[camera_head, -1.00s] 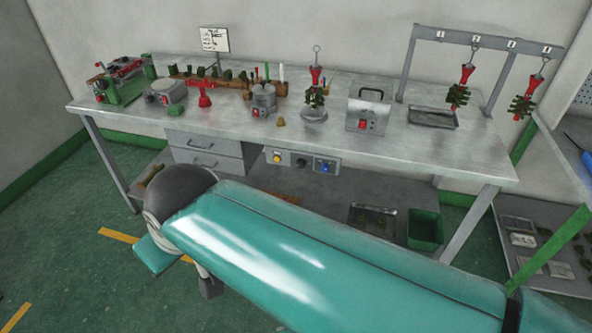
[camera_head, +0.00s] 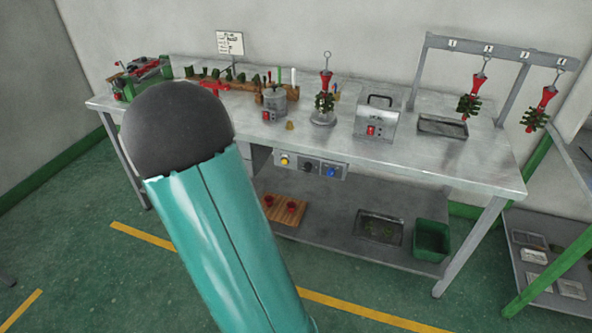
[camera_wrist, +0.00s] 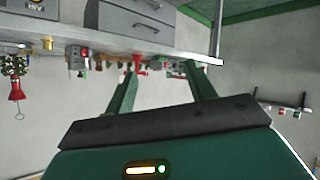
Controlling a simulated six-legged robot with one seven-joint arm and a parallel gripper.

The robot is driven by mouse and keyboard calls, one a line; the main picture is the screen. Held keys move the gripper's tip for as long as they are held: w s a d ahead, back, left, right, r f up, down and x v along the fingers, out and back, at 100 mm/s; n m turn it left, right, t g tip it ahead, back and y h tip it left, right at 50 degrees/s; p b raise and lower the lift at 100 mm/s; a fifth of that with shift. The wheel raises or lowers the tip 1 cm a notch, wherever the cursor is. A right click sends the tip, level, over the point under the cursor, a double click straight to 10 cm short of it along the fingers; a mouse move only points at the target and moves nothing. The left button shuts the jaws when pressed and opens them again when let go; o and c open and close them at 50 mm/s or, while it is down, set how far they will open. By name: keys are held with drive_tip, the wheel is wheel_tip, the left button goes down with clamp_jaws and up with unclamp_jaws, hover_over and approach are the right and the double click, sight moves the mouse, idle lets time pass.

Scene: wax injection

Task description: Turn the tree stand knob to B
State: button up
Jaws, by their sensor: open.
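The tree stand (camera_head: 322,117) is on the bench in the head view, with a red and green wax tree (camera_head: 325,90) upright on it. Its knob and any letter marks are too small to make out. In the wrist view, which is upside down, the wax tree (camera_wrist: 14,88) hangs at the left edge. My gripper (camera_wrist: 160,70) is open and empty, its two green fingers apart, with the bench behind them. It is well away from the stand, and the head view does not show it.
The metal bench (camera_head: 470,165) has a front panel (camera_head: 310,164) with yellow, black and blue controls. A heater pot (camera_head: 274,103) and a metal box (camera_head: 377,118) flank the stand. A rack (camera_head: 500,48) with hanging trees stands at the right. Floor before the bench is open.

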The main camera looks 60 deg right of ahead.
drive_tip(key=s+d+f+m+g+h, duration=0.1)
drive_tip(key=s+d+f+g+h, duration=0.4)
drive_tip(key=d+f, duration=0.65)
drive_tip(key=g+h, duration=0.3)
drive_tip(key=h, duration=0.2)
approach(307, 169)
drive_tip(key=d, duration=0.8)
drive_tip(key=shift+w+d, duration=0.15)
drive_tip(key=shift+w, duration=0.05)
drive_tip(key=c, duration=1)
drive_tip(key=shift+r, duration=0.1)
